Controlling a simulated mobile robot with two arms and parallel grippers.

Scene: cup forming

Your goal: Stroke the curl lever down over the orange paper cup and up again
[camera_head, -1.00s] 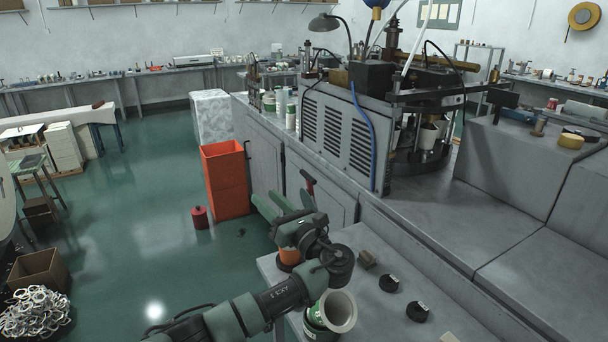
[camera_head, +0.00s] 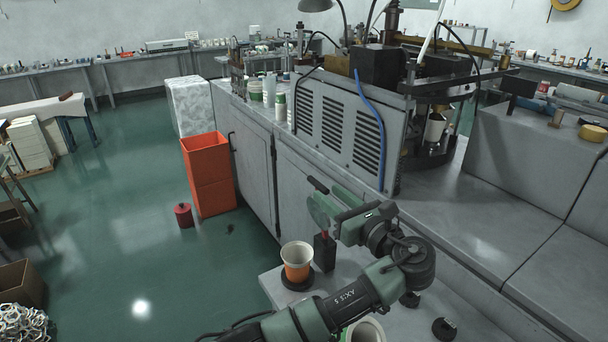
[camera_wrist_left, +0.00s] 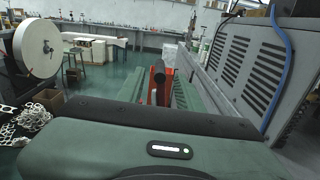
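The orange paper cup (camera_head: 297,261), with a pale rim, stands upright on a round black base at the left end of the grey bench. Right beside it is a black post (camera_head: 325,253) with a red part above it. The lever's black grip (camera_head: 318,185) shows just beyond my left gripper (camera_head: 333,207). In the left wrist view the black grip (camera_wrist_left: 160,72) stands between my green fingers. The fingers look apart, with a gap around the grip; I cannot tell whether they touch it. The cup is hidden in the wrist view. My right gripper is not in view.
A pale cup (camera_head: 366,331) stands at the bottom edge, partly behind my arm. A black disc (camera_head: 444,328) lies on the bench. The grey machine housing (camera_head: 340,125) rises behind. An orange bin (camera_head: 208,175) and red can (camera_head: 184,215) stand on the open green floor.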

